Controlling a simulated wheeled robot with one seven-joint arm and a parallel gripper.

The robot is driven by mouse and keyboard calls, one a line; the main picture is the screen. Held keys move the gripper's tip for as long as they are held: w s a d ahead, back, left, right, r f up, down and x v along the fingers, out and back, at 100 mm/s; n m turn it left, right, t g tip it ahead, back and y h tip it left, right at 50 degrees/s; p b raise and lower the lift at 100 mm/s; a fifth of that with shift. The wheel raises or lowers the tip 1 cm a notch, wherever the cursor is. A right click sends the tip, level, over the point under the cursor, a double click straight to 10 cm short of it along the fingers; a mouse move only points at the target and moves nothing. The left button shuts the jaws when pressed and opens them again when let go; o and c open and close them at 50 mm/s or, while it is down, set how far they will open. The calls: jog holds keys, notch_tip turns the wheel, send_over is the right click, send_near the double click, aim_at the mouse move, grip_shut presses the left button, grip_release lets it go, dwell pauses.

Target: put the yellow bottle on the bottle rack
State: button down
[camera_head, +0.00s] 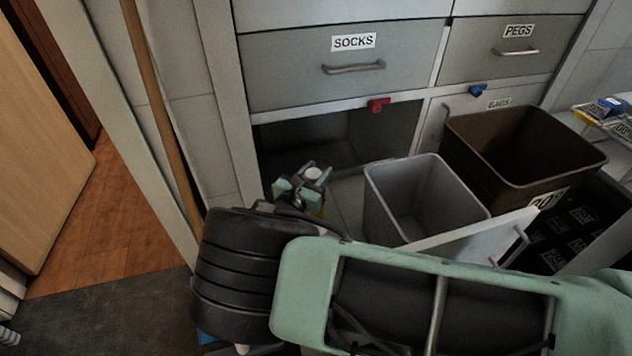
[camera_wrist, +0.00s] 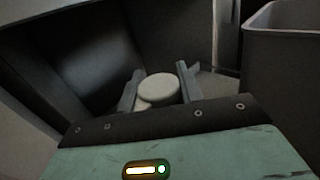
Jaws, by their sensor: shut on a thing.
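In the wrist view the white cap (camera_wrist: 158,87) sits between the two fingers of my gripper (camera_wrist: 158,80), which is shut on the bottle. Most of the bottle's body is hidden by the fingers and my arm. The bottle is in front of the dark open compartment under the SOCKS drawer. I cannot make out for sure which thing is the bottle rack.
The open compartment (camera_head: 345,140) lies behind. A wooden pole (camera_head: 153,90) leans at left. A rack with small boxes (camera_head: 600,112) is at far right.

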jog(key=shift+f, duration=0.9)
jog(key=shift+f+b, duration=0.2)
jog(key=shift+b, duration=0.1)
jog(key=c, duration=0.9)
grip_release()
jog(key=shift+r, duration=0.15)
jog(key=shift+s+a, duration=0.2)
jog(key=shift+s, duration=0.05)
jog(key=p+v, duration=0.2)
jog(key=v, duration=0.9)
jog(key=shift+s+a, duration=0.1)
jog(key=shift+s, duration=0.1)
